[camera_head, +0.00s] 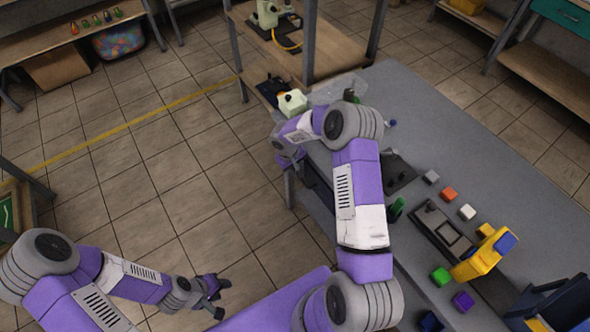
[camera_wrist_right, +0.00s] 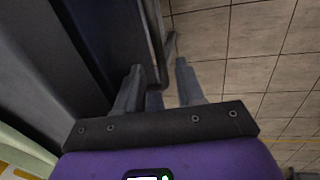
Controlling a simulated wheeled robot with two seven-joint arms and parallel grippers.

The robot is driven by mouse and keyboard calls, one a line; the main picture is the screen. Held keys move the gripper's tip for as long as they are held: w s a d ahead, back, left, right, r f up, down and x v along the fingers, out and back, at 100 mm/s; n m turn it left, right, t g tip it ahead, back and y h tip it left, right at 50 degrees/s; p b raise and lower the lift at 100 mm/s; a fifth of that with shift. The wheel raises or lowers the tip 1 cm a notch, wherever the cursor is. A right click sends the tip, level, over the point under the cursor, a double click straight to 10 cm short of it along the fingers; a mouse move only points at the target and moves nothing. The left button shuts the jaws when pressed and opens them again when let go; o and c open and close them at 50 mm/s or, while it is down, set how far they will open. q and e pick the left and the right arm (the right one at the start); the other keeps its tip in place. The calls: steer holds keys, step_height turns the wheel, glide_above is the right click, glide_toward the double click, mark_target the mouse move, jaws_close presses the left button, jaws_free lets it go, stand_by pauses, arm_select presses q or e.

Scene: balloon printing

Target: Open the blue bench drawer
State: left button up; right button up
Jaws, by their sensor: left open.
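The grey workbench (camera_head: 440,130) runs along the right of the head view. A dark blue drawer front (camera_wrist_right: 105,35) with a grey bar handle (camera_wrist_right: 155,45) shows in the right wrist view. My right gripper (camera_wrist_right: 160,85) has its fingers apart, with the handle's end between them; I see no clear grip on it. In the head view my right gripper (camera_head: 292,160) is at the bench's left edge, and my arm hides most of the drawer there. My left gripper (camera_head: 214,296) is open and empty over the floor.
Small coloured blocks, a yellow device (camera_head: 484,258) and dark trays (camera_head: 440,228) stand on the bench. A dark blue bin (camera_head: 555,303) is at its lower right. A shelf (camera_head: 300,60) stands behind the bench. The tiled floor (camera_head: 170,180) on the left is clear.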

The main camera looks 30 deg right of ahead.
steer(key=shift+d+f, duration=0.1)
steer(key=shift+f, duration=0.5)
jaws_close()
